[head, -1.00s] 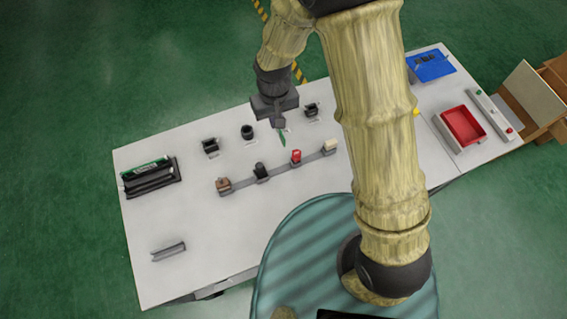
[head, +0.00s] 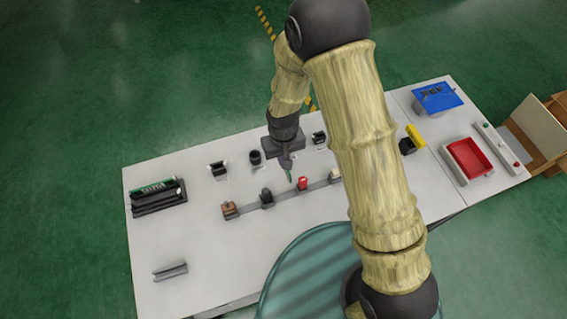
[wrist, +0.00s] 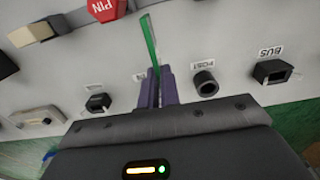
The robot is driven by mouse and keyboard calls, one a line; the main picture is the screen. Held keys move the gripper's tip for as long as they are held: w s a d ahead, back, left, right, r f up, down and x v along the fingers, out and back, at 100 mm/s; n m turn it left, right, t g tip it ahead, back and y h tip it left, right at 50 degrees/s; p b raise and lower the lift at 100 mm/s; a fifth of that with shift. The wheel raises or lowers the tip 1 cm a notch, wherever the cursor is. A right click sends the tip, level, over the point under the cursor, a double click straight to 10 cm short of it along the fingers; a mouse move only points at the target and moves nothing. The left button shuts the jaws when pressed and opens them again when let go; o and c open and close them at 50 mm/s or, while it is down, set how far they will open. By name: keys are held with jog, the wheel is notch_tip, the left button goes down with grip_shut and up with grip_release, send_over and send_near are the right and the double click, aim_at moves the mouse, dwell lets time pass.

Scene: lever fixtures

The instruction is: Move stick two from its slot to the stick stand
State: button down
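A slim green stick (wrist: 149,40) stands out from between the two purple fingers of my gripper (wrist: 157,85) in the wrist view. The fingers are close together and look shut on it. In the head view my gripper (head: 287,163) points down behind the row of lever fixtures, and the green stick (head: 290,178) shows just below it, left of the red fixture (head: 302,183). Whether the stick's tip touches the table cannot be told. A black rack (head: 157,198) with a green strip stands at the table's far left. I cannot tell which thing is the stick stand.
Black sockets stand behind the fixture row, including a round one labelled POST (wrist: 205,82) and one labelled BUS (wrist: 272,71). Brown (head: 229,209) and black (head: 266,197) fixtures lie left of the red one. A grey rail (head: 170,271) is front left; a red tray (head: 473,160) is right.

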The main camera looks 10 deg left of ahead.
jog(key=shift+f, duration=0.1)
jog(key=shift+f+p, duration=0.4)
jog(key=shift+f, duration=1.6)
jog(key=shift+f, duration=0.2)
jog(key=c, duration=1.6)
grip_release()
jog(key=shift+r, duration=0.1)
jog(key=shift+w+r, duration=0.15)
jog(key=shift+r, duration=0.6)
jog(key=r+b, duration=0.1)
jog(key=r, duration=0.4)
jog(key=r+b, duration=0.1)
jog(key=r, duration=0.4)
jog(key=shift+s+r, duration=0.2)
jog(key=shift+r, duration=0.2)
